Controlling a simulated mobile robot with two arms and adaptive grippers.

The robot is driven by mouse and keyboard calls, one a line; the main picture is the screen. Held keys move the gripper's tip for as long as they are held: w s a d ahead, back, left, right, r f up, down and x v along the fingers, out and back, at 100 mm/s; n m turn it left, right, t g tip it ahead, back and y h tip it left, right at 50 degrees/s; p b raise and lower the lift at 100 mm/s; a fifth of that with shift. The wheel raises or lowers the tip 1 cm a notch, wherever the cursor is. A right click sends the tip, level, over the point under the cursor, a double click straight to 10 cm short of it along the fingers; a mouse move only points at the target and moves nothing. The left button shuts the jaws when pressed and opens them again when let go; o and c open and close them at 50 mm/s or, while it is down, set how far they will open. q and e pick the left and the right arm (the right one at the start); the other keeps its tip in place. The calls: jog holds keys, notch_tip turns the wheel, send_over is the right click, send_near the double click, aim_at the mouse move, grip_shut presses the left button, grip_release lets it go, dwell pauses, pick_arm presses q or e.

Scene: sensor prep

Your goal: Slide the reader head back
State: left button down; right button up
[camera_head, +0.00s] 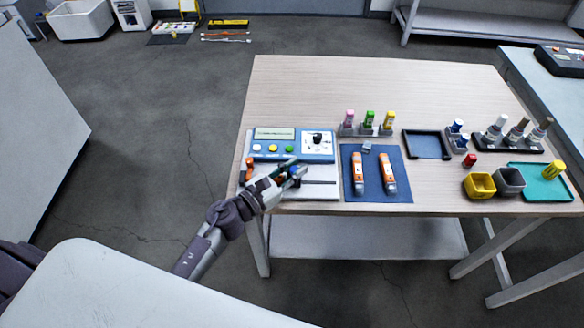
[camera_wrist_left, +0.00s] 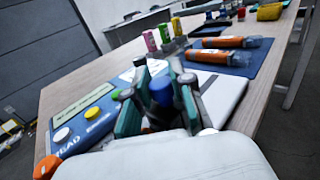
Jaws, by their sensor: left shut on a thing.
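The reader device has a blue panel (camera_head: 292,155) with a display, coloured buttons and a white dial plate, and a white base (camera_head: 315,190) in front with a dark slot. My left gripper (camera_head: 291,172) is over the left part of this base. In the left wrist view its two fingers (camera_wrist_left: 160,105) are shut on the reader head (camera_wrist_left: 161,89), whose round blue top shows between the fingertips. The fingers hide the head's lower part. An orange knob (camera_head: 249,167) is at the device's left side. My right gripper is not in view.
A blue mat (camera_head: 375,192) with two orange-labelled tubes (camera_head: 358,173) lies close to the right of the device. Pink, green and yellow bottles (camera_head: 368,119) stand in a grey rack behind it. Yellow and grey bins (camera_head: 480,186) are farther right. The table's back left is clear.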

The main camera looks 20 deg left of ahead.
aim_at(318, 184)
pick_arm(q)
jog(key=d, duration=0.2)
jog(key=w+d, duration=0.1)
jog(key=d, duration=0.3)
jog(key=shift+w, duration=0.3)
jog(key=c, duration=1)
grip_release()
jog(key=shift+w+d, duration=0.1)
jog(key=shift+d, duration=0.05)
jog(key=shift+o, duration=0.2)
jog(key=v, duration=1.2)
